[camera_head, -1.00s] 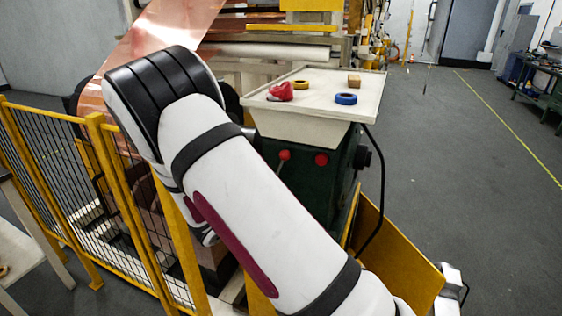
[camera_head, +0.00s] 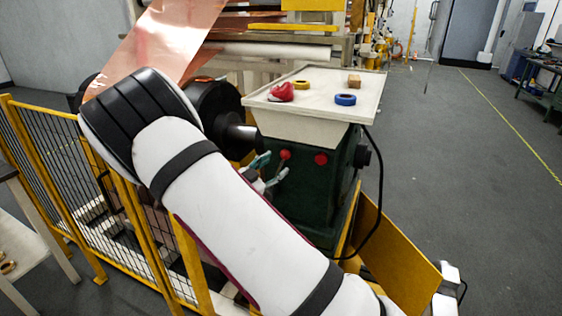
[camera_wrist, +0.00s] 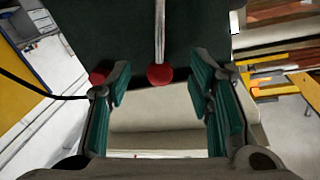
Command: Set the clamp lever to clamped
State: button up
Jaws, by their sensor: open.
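The clamp lever (camera_head: 285,155) is a thin metal rod with a red ball knob, on the front of the dark green machine (camera_head: 305,190) below a cream tray. In the wrist view the same lever (camera_wrist: 159,74) hangs from the top edge, its knob at the centre. My gripper (camera_head: 269,169), with teal finger pads, is open just left of and below the knob in the head view. In the wrist view my gripper (camera_wrist: 160,88) has a finger on each side of the knob's line, with clear gaps. How far the knob lies beyond the fingertips is unclear.
A red button (camera_head: 321,159) sits right of the lever. The cream tray (camera_head: 300,115) above holds a red item (camera_head: 281,92), yellow and blue rings and a small block. A black cable (camera_head: 381,190) hangs at right. Yellow fencing (camera_head: 100,190) stands left; open floor lies right.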

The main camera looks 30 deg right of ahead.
jog(key=shift+x, duration=2)
jog(key=shift+c, duration=0.4)
grip_shut()
